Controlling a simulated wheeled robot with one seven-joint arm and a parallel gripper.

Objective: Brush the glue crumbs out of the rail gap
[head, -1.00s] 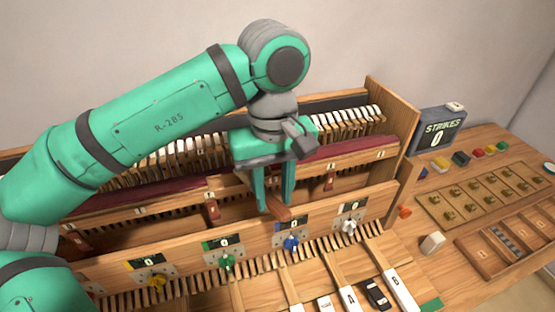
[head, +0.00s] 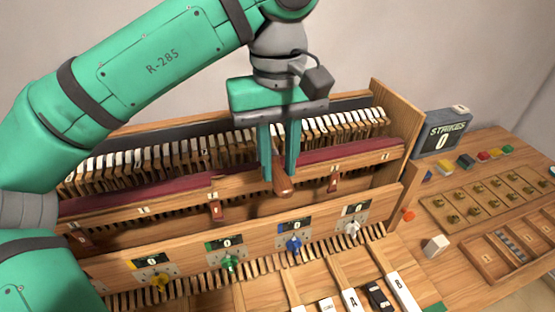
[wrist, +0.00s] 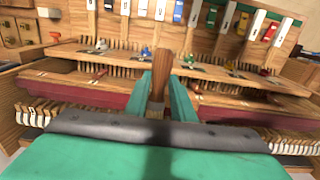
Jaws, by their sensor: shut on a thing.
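My gripper (head: 279,176) is shut on a brown wooden-handled tool, which looks like a brush (head: 283,187). The brush also shows in the wrist view (wrist: 162,68), its handle sticking out between the two green fingers, with a paler part near the grip. The gripper is over the wooden rail (head: 250,184), between two reddish-brown blocks on it. Dark slots run along the piano action behind and in front of this rail. I cannot tell which is the rail gap or whether the brush touches anything. No glue crumbs can be made out.
A front rail carries coloured knobs, including blue (head: 293,244) and green (head: 230,263). White-topped hammers (head: 205,152) and a dark red strip lie behind. The case's end wall (head: 402,135) stands right. A strikes sign (head: 442,138), hook board (head: 480,198) and divided tray (head: 500,247) lie beyond.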

